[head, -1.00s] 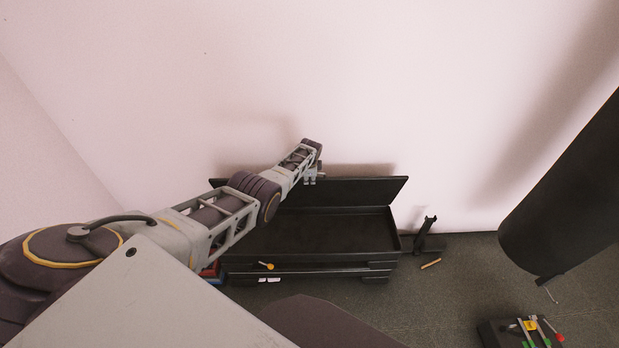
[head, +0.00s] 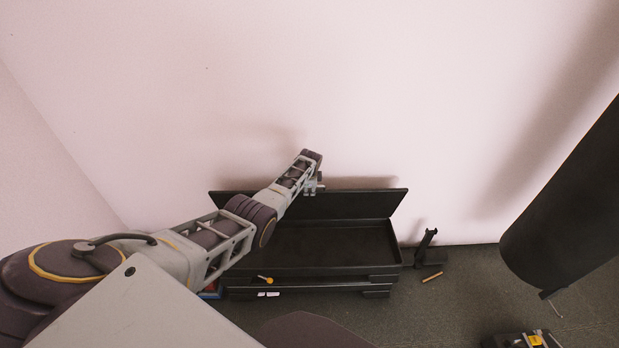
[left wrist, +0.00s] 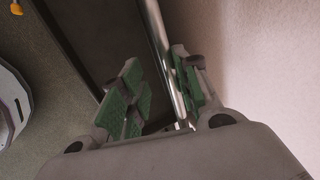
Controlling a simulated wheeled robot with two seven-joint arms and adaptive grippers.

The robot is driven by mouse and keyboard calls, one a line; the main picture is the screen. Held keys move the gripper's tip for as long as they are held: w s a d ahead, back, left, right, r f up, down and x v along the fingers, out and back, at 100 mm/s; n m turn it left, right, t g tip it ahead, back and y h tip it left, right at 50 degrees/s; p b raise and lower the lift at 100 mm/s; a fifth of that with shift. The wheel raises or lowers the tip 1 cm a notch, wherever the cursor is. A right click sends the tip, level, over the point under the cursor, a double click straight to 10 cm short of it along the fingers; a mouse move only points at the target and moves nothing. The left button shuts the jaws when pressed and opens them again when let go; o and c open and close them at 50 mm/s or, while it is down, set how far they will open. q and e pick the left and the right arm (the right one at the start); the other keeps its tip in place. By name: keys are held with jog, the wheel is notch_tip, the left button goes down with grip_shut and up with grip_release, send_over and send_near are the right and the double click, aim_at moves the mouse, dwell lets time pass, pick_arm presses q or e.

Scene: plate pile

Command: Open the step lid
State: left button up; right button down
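The black step (head: 325,270) stands low against the wall. Its lid (head: 350,205) is raised, leaning up towards the wall at the back, and the dark shallow inside shows. My left gripper (head: 316,186) is at the lid's top edge, near its middle. In the left wrist view my left gripper (left wrist: 160,95) has its green-padded fingers apart, with the shiny lid edge (left wrist: 160,45) running between them. The edge lies close to the right finger, with a gap to the left one; contact is unclear. My right gripper is out of view.
A large black cylinder (head: 575,210) hangs at the right. A black stand (head: 425,250) and a small orange stick (head: 432,277) are beside the step. A box of tools (head: 525,340) is at the lower right. The wall is close behind the lid.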

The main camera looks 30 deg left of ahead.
pick_arm(q)
jog(key=v, duration=1)
jog(key=shift+r, duration=0.25)
dwell(0.7)
jog(key=shift+s, duration=0.1)
